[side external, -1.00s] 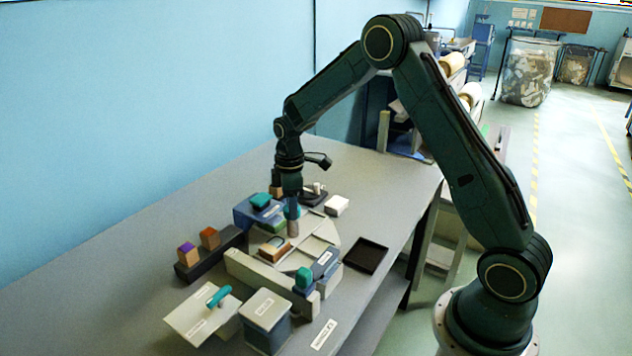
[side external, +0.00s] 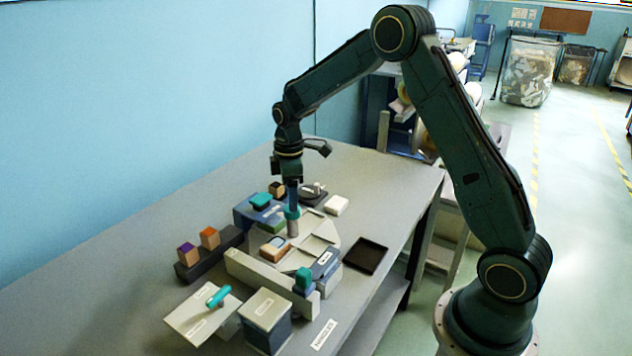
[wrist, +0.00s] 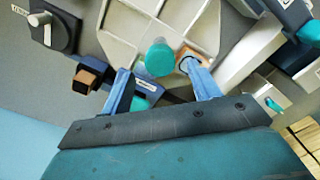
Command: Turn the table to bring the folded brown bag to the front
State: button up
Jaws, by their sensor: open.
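The grey-white turntable (side external: 320,232) with raised dividers sits in the middle of the bench, partly behind a low pale wall; it also shows in the wrist view (wrist: 200,22). A teal-topped knob (side external: 292,212) stands upright on it. A small brown item (side external: 273,250) with a pale blue top lies in a section near the wall; I cannot tell whether it is the folded bag. It shows partly behind a finger in the wrist view (wrist: 188,54). My gripper (side external: 291,195) is open, just above the knob. In the wrist view its blue fingers are apart on either side of the knob (wrist: 160,57).
A blue box with a teal button (side external: 260,201) stands close at the turntable's left. A dark rack with two blocks (side external: 205,255), a grey-blue box (side external: 267,312) and a black tray (side external: 366,255) surround it.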

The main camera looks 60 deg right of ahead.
notch_tip(320, 180, up, 10)
jog(key=shift+r, duration=0.25)
dwell(0.4)
jog(key=s+a+r+m+t, duration=0.1)
jog(key=s+a+r+m, duration=0.15)
jog(key=s+r, duration=0.35)
jog(key=s+a+r+m+t, duration=0.2)
jog(key=s+a+r, duration=0.2)
jog(key=s, duration=0.4)
jog(key=s+a+f+m+t, duration=0.1)
jog(key=s+m, duration=0.1)
jog(key=s, duration=0.6)
jog(key=s+a+f+m+t, duration=0.1)
jog(key=s+a+m, duration=0.1)
jog(key=s, duration=0.6)
jog(key=shift+a+f+t, duration=0.2)
jog(key=shift+a+t, duration=0.05)
jog(key=shift+t, duration=0.05)
